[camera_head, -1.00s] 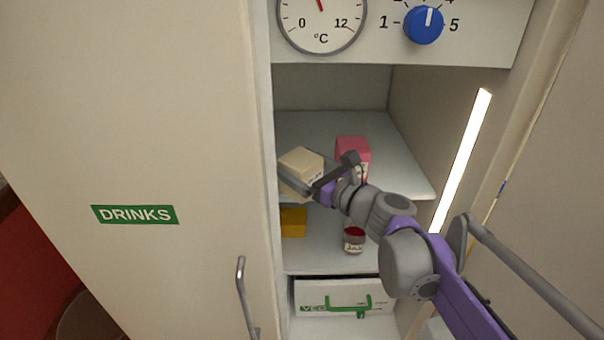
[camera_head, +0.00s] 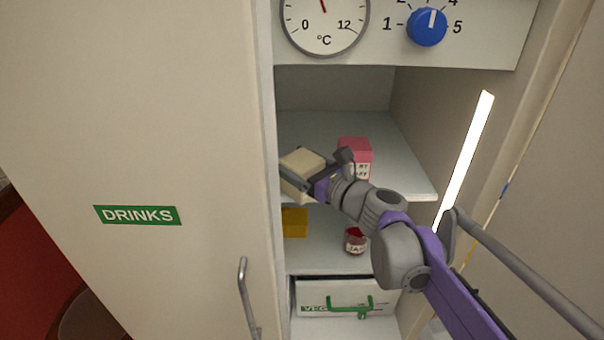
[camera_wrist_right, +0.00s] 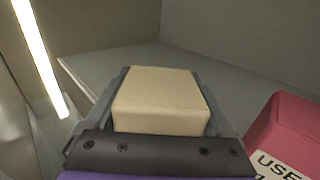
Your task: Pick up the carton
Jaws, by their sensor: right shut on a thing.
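The cream, box-shaped carton (camera_head: 303,161) is at the left front of the fridge's upper shelf. My right gripper (camera_head: 296,180) is shut on it, with a finger along each side. In the right wrist view the carton (camera_wrist_right: 161,100) sits between the two fingers of the right gripper (camera_wrist_right: 165,105). Its underside is hidden, so I cannot tell whether it touches the shelf. My left gripper is not in view.
A pink box (camera_head: 355,152) stands on the upper shelf (camera_head: 385,130), right of the carton. A yellow block (camera_head: 294,222) and a red-topped jar (camera_head: 355,241) are on the shelf below. The DRINKS door (camera_head: 190,130) is close on the left; a light strip (camera_head: 466,155) runs along the right wall.

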